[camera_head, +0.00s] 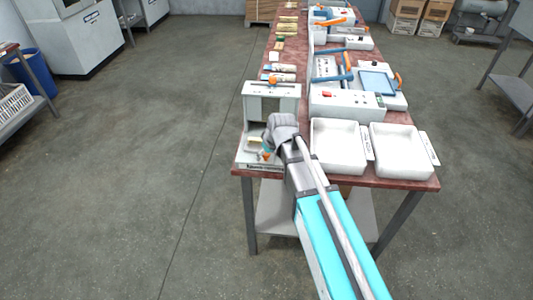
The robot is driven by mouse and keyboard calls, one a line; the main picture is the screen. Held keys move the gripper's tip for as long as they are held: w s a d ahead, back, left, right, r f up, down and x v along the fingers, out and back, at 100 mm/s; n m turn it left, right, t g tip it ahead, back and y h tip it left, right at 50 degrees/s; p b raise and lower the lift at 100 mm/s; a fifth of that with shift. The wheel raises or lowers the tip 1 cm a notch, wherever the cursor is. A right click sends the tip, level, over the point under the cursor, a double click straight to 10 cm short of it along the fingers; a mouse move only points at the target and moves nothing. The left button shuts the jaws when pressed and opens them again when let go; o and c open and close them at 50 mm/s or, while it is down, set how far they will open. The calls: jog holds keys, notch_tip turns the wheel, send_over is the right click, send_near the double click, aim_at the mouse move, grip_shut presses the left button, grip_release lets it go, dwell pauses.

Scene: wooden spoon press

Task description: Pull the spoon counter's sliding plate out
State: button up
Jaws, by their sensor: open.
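A small tan piece (254,142) and an orange part (264,155) show low on the base. My gripper (268,147) is open, right at the orange part, coming from the right. I cannot tell whether it touches. My wrist hides much of the base, and the sliding plate's outline is not clear.
Two white trays (339,163) stand right of my arm on the reddish table (408,185). A white press (345,105) with blue and orange handles stands behind them. Tubes (278,77) and small blocks line the table's left edge. Floor left of the table is clear.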

jog(key=shift+w, duration=0.15)
jog(key=w, duration=1.2)
jog(key=shift+d, duration=0.25)
jog(key=shift+s+d+r+p, duration=0.1)
jog(key=shift+s+r+p, duration=0.2)
jog(key=shift+r+p, duration=0.2)
jog(key=shift+s+d+r+p, duration=0.1)
jog(key=shift+s+r+p, duration=0.2)
jog(key=shift+r+p, duration=0.2)
jog(key=p+v, duration=1.1)
jog(key=v, duration=0.1)
jog(key=s+d+r+m+g+h+p, duration=0.1)
jog(key=s+d+m, duration=0.7)
jog(key=s+d, duration=1.1)
jog(key=s+g+h+p, duration=0.1)
jog(key=s+g+h, duration=0.1)
jog(key=shift+s+p, duration=0.35)
jog(key=shift+s, duration=0.05)
jog(key=shift+r, duration=0.1)
jog(key=w+a+n, duration=0.8)
jog(key=w+a, duration=1.3)
jog(key=a, duration=0.2)
jog(key=shift+f, duration=0.2)
